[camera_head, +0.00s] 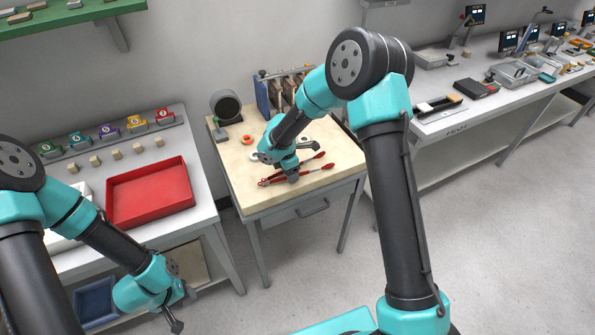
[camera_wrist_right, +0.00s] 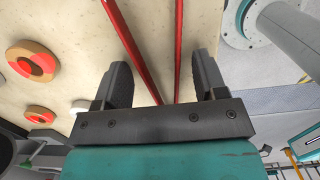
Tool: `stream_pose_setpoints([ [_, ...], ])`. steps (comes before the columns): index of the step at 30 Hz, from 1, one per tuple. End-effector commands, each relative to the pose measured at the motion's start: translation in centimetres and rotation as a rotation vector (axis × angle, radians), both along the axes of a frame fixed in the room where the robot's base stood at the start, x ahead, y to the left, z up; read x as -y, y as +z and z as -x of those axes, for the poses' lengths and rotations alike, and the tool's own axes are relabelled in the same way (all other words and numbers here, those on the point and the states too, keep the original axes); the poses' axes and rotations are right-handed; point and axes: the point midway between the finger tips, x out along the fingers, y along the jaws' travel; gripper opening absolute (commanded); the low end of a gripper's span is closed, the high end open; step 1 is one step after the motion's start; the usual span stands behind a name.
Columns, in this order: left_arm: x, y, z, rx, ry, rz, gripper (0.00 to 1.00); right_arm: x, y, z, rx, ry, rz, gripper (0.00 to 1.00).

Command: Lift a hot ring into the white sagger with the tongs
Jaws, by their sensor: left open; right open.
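The red tongs (camera_head: 322,170) lie on the pale top of the small middle table, partly hidden by my right arm. My right gripper (camera_wrist_right: 162,80) is open above them, and the two red arms of the tongs (camera_wrist_right: 137,50) run between its fingers without being gripped. Two round pieces with orange-red and tan faces, apparently the rings (camera_wrist_right: 30,62), lie left of the gripper in the right wrist view. One orange piece (camera_head: 247,139) shows in the head view. I cannot pick out the white sagger for certain. My left gripper (camera_head: 175,321) is open and low at the bottom left, away from the tongs.
A dark round-mouthed tube (camera_head: 226,106) stands at the table's back left, with a blue-framed rack (camera_head: 268,92) behind. A red tray (camera_head: 150,192) lies on the left bench. A long bench with equipment runs along the right. The floor between the tables is clear.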

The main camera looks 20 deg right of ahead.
Motion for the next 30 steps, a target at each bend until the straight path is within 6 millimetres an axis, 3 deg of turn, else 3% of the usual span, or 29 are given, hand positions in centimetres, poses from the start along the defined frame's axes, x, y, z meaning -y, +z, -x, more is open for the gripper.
stream_pose_setpoints([
  [12, 0.0, 0.0, 0.0, 0.0, 0.0, 0.0, 0.43, 0.0, 0.0, 0.0, 0.0, 0.0, 0.0, 0.28],
  [20, 0.0, 0.0, 0.0, 0.0, 0.0, 0.0, 0.43, 0.0, 0.2, 0.0, 0.001, 0.0, 0.0, 0.28],
  [30, 0.0, 0.0, 0.0, 0.0, 0.0, 0.0, 0.43, 0.0, 3.7, -0.1, 0.003, -0.001, 0.001, 0.28],
])
